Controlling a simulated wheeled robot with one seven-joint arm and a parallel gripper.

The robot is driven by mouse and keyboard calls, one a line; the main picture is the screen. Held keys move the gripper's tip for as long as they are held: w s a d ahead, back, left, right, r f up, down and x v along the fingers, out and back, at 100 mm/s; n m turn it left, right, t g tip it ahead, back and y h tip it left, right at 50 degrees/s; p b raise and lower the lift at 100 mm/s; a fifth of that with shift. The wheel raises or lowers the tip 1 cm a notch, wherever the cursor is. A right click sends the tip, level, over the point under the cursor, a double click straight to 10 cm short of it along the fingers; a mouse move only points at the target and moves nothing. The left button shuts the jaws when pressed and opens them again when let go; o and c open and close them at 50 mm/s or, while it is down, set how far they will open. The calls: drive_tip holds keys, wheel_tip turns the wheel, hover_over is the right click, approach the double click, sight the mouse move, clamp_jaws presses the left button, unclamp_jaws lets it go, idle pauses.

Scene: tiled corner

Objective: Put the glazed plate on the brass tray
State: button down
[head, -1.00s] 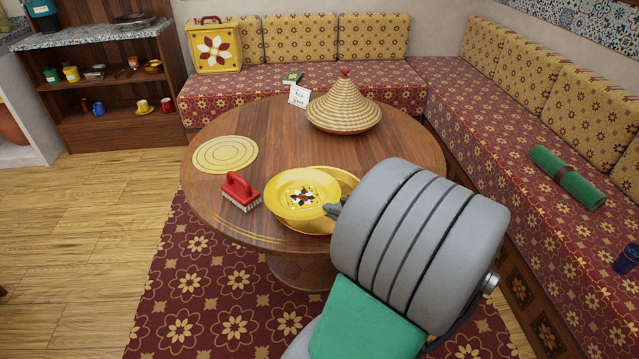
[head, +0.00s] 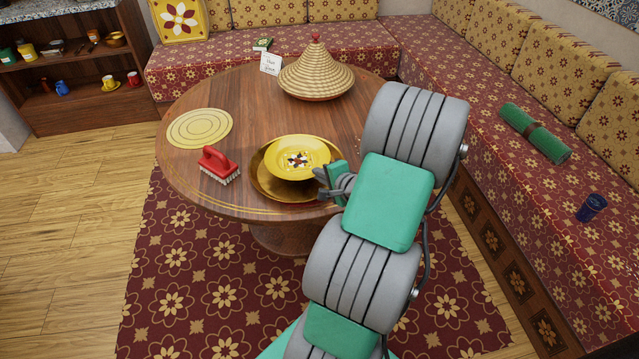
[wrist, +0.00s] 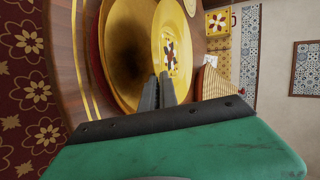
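The glazed plate (head: 297,145) is yellow with a dark red and white flower motif in its middle. In the head view it overlaps the back part of the round brass tray (head: 262,182), and it looks slightly raised above the tray. The tray lies on the near part of the wooden table. My gripper (head: 325,180) is at the plate's right rim. In the wrist view its fingers (wrist: 163,90) are close together at the rim of the plate (wrist: 181,45), with the tray (wrist: 108,50) to the left. The fingers' contact with the rim is partly hidden.
A red scrub brush (head: 220,164) stands left of the tray, with a round yellow mat (head: 200,127) behind it. A woven cone lid (head: 315,75) and a small card (head: 270,63) are at the back. The table's middle is clear.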

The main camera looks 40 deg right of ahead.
drive_tip(key=f, duration=0.3)
drive_tip(key=shift+w+d+f+b, duration=0.1)
drive_tip(key=shift+w+f+b, duration=0.1)
drive_tip(key=shift+f+b, duration=0.15)
drive_tip(key=shift+r, duration=0.15)
drive_tip(key=c, duration=1.9)
unclamp_jaws()
drive_tip(key=shift+c, duration=0.2)
